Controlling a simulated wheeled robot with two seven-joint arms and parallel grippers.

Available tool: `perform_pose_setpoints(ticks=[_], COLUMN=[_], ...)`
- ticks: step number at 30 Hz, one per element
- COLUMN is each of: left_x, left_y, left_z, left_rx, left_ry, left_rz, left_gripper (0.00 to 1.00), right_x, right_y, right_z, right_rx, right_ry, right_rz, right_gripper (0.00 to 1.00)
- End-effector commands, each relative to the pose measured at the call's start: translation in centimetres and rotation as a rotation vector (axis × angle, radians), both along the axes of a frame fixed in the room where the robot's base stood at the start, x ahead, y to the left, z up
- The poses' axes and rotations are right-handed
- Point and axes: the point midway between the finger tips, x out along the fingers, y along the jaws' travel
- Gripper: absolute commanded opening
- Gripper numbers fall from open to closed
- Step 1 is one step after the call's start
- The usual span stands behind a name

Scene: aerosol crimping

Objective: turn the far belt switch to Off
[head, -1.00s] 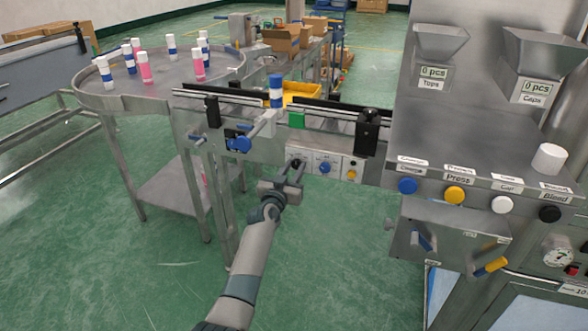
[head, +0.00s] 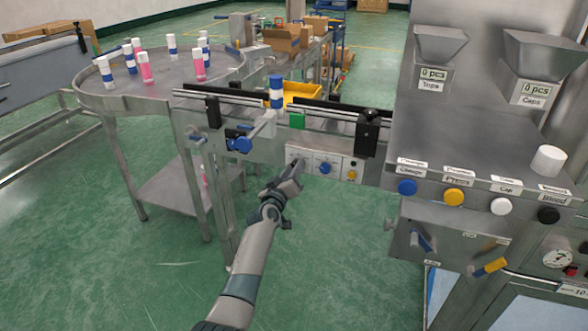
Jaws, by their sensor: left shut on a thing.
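The switch panel (head: 338,161) is set on the side of the conveyor, with white label plates in a row. My left gripper (head: 297,165) is at its leftmost plate, shut on the switch there, which I take as the far belt switch. The gripper is tilted and hides that knob, so its setting cannot be read. A blue knob (head: 324,168) on the middle plate and a yellow one (head: 352,174) on the right plate are free of the gripper. My right gripper is not in view.
The conveyor (head: 262,100) carries a blue-and-white can (head: 276,90). A round table (head: 165,88) with several cans stands at the left. A blue handle (head: 240,144) juts out just above left of my gripper. The crimping machine (head: 470,150) stands at the right.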

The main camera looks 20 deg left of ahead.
Motion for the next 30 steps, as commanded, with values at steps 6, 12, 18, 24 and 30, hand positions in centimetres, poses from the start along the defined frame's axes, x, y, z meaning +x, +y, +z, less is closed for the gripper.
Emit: perform_pose_setpoints(ticks=[6, 12, 18, 24, 30], left_x=[-0.01, -0.01, -0.01, -0.01, -0.01], left_y=[0.08, 0.08, 0.08, 0.08, 0.08], left_z=[-0.07, -0.12, -0.15, -0.15, -0.15], left_rx=[-0.151, -0.23, -0.258, -0.259, -0.258], left_ry=[0.006, 0.009, 0.01, 0.01, 0.01], left_rz=[0.001, 0.0, 0.0, 0.0, 0.0], left_gripper=[0.05, 0.05, 0.05, 0.05, 0.46], right_x=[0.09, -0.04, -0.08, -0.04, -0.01], right_y=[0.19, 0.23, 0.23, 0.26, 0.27], right_z=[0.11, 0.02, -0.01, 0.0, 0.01], right_rx=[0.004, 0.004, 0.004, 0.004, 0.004], right_ry=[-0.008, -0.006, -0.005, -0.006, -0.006], right_rz=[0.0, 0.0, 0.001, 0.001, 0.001], right_gripper=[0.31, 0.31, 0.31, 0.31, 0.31])
